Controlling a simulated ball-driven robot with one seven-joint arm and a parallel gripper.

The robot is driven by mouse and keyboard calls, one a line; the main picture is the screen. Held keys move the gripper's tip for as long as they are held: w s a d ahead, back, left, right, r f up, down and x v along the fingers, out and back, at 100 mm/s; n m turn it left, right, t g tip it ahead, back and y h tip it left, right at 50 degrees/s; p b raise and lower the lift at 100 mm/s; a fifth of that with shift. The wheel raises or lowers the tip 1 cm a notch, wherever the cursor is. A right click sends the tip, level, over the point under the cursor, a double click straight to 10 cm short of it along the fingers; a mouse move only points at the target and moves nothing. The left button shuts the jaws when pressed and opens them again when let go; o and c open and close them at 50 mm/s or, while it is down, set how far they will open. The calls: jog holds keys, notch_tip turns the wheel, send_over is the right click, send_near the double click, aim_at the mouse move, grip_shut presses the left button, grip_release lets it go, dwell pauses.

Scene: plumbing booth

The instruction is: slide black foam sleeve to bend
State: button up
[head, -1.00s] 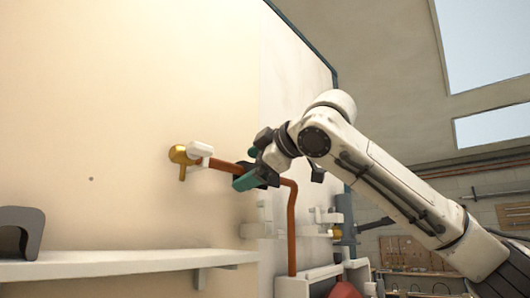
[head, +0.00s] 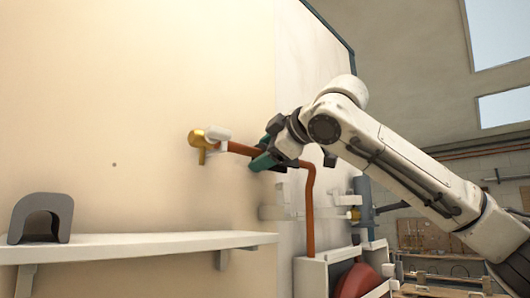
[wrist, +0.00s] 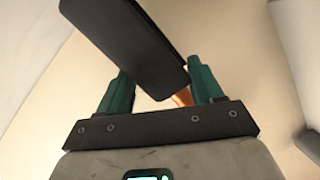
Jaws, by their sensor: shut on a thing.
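The copper pipe (head: 240,149) runs right from a brass fitting (head: 199,141) on the wall, meets a bend (head: 309,166) and drops down. My gripper (head: 262,154) is at the level run, between the fitting and the bend, with green fingers above and below the pipe line. In the wrist view the black foam sleeve (wrist: 130,42) is a long dark bar lying across between my two fingers (wrist: 158,88), and my gripper is shut on it. A bit of copper (wrist: 182,97) shows beside it. In the head view my gripper hides most of the sleeve.
A white clip (head: 217,134) holds the pipe near the fitting. A white shelf (head: 130,246) bears a grey arch-shaped piece (head: 40,218) at the left. A white box with a red round thing (head: 357,282) stands below the pipe. The wall left of the fitting is clear.

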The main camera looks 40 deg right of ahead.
aim_at(280, 168)
jog(key=c, duration=0.4)
jog(key=shift+o, duration=0.2)
jog(key=shift+d, duration=0.1)
jog(key=shift+d, duration=0.1)
jog(key=shift+t, duration=0.9)
jog(key=shift+d, duration=3.6)
jog(key=o, duration=1.2)
jog(key=shift+c, duration=0.2)
